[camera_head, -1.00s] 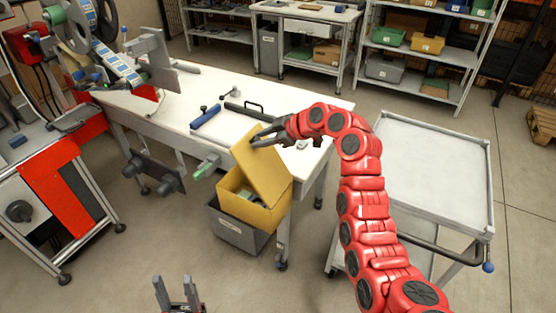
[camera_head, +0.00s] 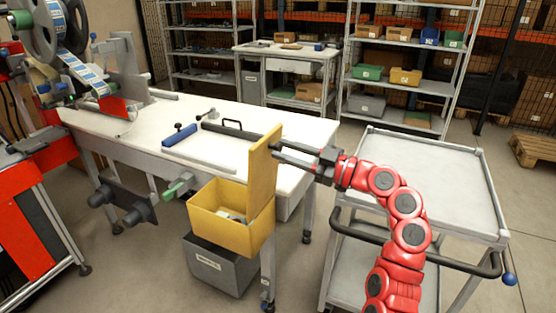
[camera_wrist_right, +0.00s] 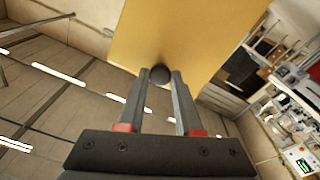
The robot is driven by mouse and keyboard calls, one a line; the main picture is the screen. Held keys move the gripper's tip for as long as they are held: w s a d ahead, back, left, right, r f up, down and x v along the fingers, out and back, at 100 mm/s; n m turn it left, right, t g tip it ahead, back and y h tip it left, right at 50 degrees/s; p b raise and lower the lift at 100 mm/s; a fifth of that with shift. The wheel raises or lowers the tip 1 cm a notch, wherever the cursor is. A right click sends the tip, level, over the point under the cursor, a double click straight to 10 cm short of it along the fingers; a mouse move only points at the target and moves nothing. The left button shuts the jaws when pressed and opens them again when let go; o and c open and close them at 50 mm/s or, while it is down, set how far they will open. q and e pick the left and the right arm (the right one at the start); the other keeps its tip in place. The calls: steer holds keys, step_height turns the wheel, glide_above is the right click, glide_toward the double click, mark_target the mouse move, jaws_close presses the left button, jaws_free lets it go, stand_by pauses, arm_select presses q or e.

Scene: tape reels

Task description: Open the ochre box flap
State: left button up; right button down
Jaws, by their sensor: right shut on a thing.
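My right gripper (camera_head: 278,152) is at the flap's upper part, reaching in from the right. In the right wrist view the fingers (camera_wrist_right: 160,80) are closed on a dark round knob (camera_wrist_right: 160,74) on the flap (camera_wrist_right: 190,35). My left gripper is not in view.
The grey bin (camera_head: 215,268) stands under the box. A white-topped workbench (camera_head: 240,175) is behind, with a blue bar (camera_head: 180,135) and a black handle on it. A grey cart (camera_head: 425,180) stands at right.

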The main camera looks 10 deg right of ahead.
steer(key=shift+s+d+f, duration=0.15)
stand_by(0.3)
steer(key=c, duration=0.6)
jaws_free()
steer(key=v, duration=1.7)
steer(key=shift+s+d+f, duration=0.1)
steer(key=shift+d, duration=0.1)
